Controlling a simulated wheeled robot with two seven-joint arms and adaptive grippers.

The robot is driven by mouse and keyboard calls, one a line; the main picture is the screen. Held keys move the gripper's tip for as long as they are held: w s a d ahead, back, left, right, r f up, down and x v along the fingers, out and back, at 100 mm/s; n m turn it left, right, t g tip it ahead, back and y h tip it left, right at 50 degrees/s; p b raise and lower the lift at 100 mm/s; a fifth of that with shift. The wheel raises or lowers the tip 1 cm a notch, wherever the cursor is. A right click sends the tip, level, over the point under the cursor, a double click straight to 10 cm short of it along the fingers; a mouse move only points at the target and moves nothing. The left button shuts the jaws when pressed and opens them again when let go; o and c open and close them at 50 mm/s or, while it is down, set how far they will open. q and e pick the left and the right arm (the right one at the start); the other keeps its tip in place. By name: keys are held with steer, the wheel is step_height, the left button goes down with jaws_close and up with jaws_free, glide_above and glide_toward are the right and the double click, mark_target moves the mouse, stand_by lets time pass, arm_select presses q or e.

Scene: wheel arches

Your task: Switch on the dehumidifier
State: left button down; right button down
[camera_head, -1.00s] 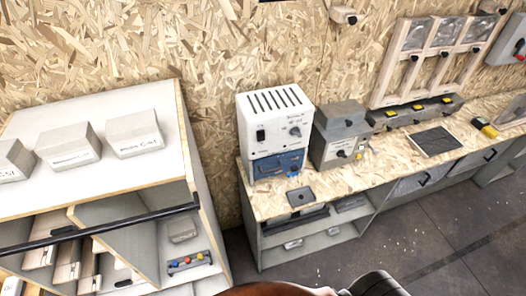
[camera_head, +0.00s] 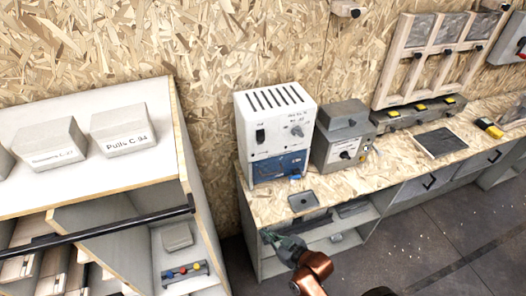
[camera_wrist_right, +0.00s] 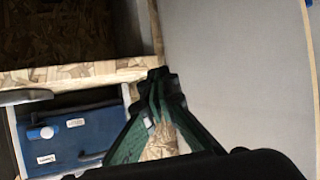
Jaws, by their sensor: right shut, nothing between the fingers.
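The dehumidifier appears to be the white box (camera_head: 275,112) with slotted vents on top, standing at the left end of the wooden bench. Its front has a dark rocker switch (camera_head: 261,136) and a grey knob (camera_head: 296,131); the switch position is too small to tell. A blue lower section (camera_head: 278,167) is under it. My right gripper (camera_head: 266,235) is shut and empty, below and in front of the bench's edge, apart from the white box. Its green fingers also show in the right wrist view (camera_wrist_right: 158,76). My left gripper is not in view.
A grey box with a knob (camera_head: 343,148) stands right of the white box. A small dark tray (camera_head: 302,200) lies on the bench (camera_head: 265,205). A shelf unit with a black rail (camera_head: 120,227) stands at left. The wrist view shows a blue panel (camera_wrist_right: 75,135) at left.

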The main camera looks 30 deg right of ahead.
steer(key=w+r+t, duration=0.7)
steer(key=r, duration=0.5)
steer(key=s+d+r+m+t+h, duration=0.2)
steer(key=d+r+m+t+h, duration=0.3)
steer(key=r+h, duration=0.3)
steer(key=shift+d+r+m+h, duration=0.3)
steer(key=shift+d+r+m, duration=0.25)
steer(key=shift+d, duration=0.25)
steer(key=shift+s, duration=0.1)
steer(key=p, duration=0.1)
glide_toward(261, 138)
step_height(261, 138, up, 4)
steer(key=w, duration=0.1)
steer(key=w+d, duration=0.1)
steer(key=w, duration=0.1)
steer(key=shift+w+f, duration=0.15)
steer(key=shift+w, duration=0.15)
steer(key=shift+w+d, duration=0.1)
steer(key=shift+w, duration=0.4)
